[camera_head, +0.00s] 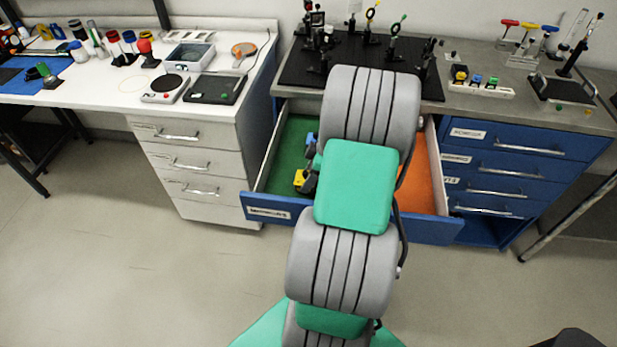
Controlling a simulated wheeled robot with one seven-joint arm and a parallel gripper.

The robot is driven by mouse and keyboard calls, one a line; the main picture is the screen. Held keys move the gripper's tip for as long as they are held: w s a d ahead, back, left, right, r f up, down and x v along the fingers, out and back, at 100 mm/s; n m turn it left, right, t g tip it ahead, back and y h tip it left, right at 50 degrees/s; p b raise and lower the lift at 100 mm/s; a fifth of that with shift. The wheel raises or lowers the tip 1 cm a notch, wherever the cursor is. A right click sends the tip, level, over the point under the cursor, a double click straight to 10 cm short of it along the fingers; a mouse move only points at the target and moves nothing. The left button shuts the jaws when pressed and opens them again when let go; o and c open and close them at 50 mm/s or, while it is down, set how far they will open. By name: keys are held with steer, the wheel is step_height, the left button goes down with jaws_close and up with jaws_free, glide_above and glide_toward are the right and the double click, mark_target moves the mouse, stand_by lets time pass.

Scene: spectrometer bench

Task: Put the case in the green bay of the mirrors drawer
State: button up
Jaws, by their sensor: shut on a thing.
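The mirrors drawer (270,211) is pulled open under the bench, with a white label on its blue front. Its green bay (284,150) is on the left and an orange bay (427,190) is on the right. My grey and green arm covers the middle of the drawer. My gripper (306,170) shows only in part at the arm's left side, over the green bay. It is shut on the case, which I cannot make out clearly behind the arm. A small blue part and a yellow part show beside the gripper; I cannot tell what they belong to.
A black optics board (300,68) with several mounts stands on the bench above the drawer. Closed blue drawers (520,165) are to the right. A white cabinet (190,160) with closed drawers stands left, its top holding a scale (165,88) and tools. The floor in front is clear.

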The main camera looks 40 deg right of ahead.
steer(key=shift+d+f, duration=0.1)
steer(key=shift+f, duration=0.75)
steer(key=o, duration=1.3)
steer(key=shift+r, duration=0.1)
